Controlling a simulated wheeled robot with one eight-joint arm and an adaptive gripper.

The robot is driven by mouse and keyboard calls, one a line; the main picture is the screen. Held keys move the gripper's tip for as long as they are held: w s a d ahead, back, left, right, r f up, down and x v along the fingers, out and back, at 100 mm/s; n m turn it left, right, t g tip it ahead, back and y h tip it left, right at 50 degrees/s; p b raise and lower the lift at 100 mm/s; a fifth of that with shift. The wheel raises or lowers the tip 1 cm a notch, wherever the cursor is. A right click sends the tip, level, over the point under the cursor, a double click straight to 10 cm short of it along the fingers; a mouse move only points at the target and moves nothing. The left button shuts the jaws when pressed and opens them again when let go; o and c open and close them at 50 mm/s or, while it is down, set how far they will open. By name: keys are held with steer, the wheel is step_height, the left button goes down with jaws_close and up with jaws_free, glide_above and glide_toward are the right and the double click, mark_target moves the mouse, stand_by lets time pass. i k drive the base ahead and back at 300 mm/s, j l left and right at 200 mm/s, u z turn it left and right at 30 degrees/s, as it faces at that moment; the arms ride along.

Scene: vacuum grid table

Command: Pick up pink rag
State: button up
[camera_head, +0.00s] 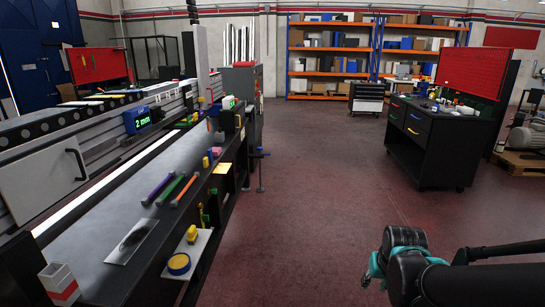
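The long dark workbench (110,225) on the left holds several items. Three rods, purple, green and orange (184,190), lie on it side by side. A shiny flat plate (131,242) lies nearer to me. My dark arm with teal parts reaches in from the lower right, over the floor and well apart from the bench. I cannot make out gripper fingers on it.
A white and red holder (60,283) stands at the near left. A yellow round item (179,264) sits on a low side shelf. A dark drawer cabinet (431,142) with clutter on top stands at the right. The reddish floor (310,190) between is clear.

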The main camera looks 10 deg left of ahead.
mark_target(216, 151)
steer(key=i+u, duration=0.75)
steer(key=i+l+u, duration=0.15)
steer(key=u, duration=0.25)
steer(key=i+l, duration=0.05)
